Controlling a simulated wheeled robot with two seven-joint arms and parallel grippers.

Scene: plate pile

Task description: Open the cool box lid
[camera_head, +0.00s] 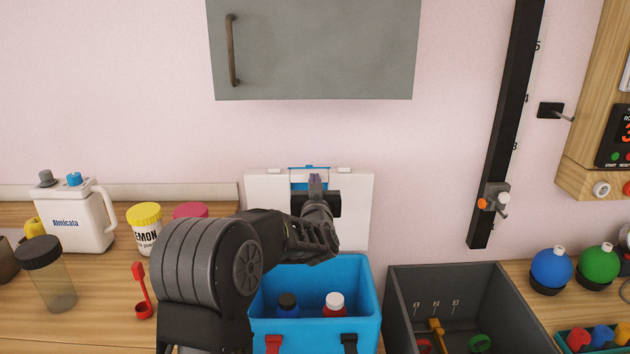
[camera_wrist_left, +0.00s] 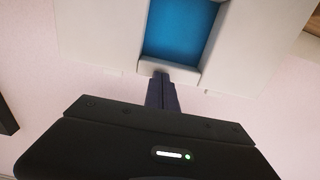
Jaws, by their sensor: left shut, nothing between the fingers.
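The cool box (camera_head: 366,290) is a blue open bin on the table. A bottle with a dark cap (camera_head: 288,304) and one with a white cap (camera_head: 334,304) stand inside it. Its white lid (camera_head: 358,215) stands upright behind the box near the wall, swung back, with a blue panel in the middle. In the left wrist view the lid (camera_wrist_left: 105,35) fills the top. My left gripper (camera_head: 316,182) is shut and empty, with its fingertips in front of the lid's upper edge. I cannot tell whether they touch it. My right gripper is not in view.
A dark grey bin (camera_head: 400,300) stands just right of the box. A white jug (camera_head: 80,222), a yellow-lidded tub (camera_head: 145,235) and a dark-lidded jar (camera_head: 52,280) stand at left. A grey cabinet (camera_head: 315,50) hangs above the lid.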

